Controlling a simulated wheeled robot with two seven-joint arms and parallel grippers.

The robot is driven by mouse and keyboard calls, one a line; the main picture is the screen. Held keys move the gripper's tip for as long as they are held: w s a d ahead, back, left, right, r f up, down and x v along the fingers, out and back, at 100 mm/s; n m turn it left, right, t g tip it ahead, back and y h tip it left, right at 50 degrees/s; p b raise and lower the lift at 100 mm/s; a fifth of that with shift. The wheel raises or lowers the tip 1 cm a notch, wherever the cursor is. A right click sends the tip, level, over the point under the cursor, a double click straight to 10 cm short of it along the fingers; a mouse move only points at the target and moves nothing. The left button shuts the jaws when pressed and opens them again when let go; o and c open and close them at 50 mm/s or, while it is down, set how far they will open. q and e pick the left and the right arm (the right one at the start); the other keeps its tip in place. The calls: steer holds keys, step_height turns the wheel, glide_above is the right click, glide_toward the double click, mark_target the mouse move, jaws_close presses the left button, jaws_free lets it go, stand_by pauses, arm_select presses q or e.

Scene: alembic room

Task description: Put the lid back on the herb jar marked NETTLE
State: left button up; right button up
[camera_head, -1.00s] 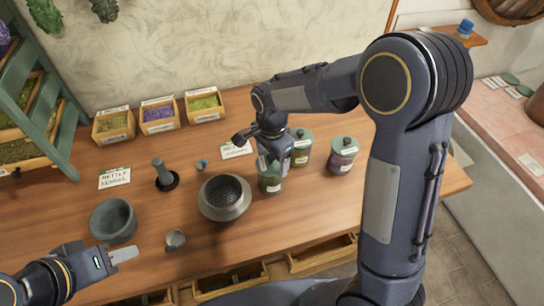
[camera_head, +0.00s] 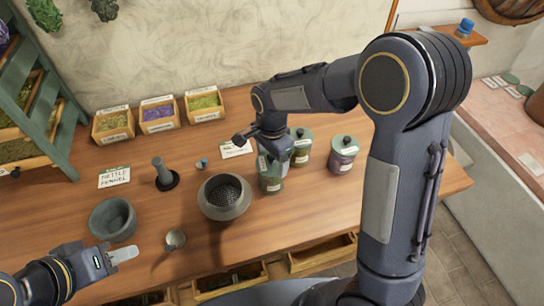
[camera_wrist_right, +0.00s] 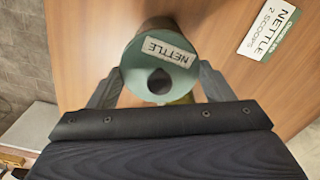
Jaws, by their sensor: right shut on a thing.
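The NETTLE lid (camera_wrist_right: 150,62) is round and green, with a white NETTLE label and a dark round spot in its middle, in the right wrist view. My right gripper (camera_wrist_right: 160,88) has a finger on each side of it and is shut on it. In the head view my right gripper (camera_head: 270,153) is directly over a green glass jar (camera_head: 270,184). The gripper hides the jar's top, so I cannot tell whether the lid is fully seated. My left gripper (camera_head: 122,255) is low at the left, away from the jars; its finger gap is not clear.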

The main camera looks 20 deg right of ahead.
stand_by(0.3)
steer(key=o, duration=1.1)
steer(key=shift+r, duration=0.15)
steer(key=shift+r+p, duration=2.8)
steer(key=shift+r, duration=0.6)
jaws_close()
steer(key=shift+f, duration=0.2)
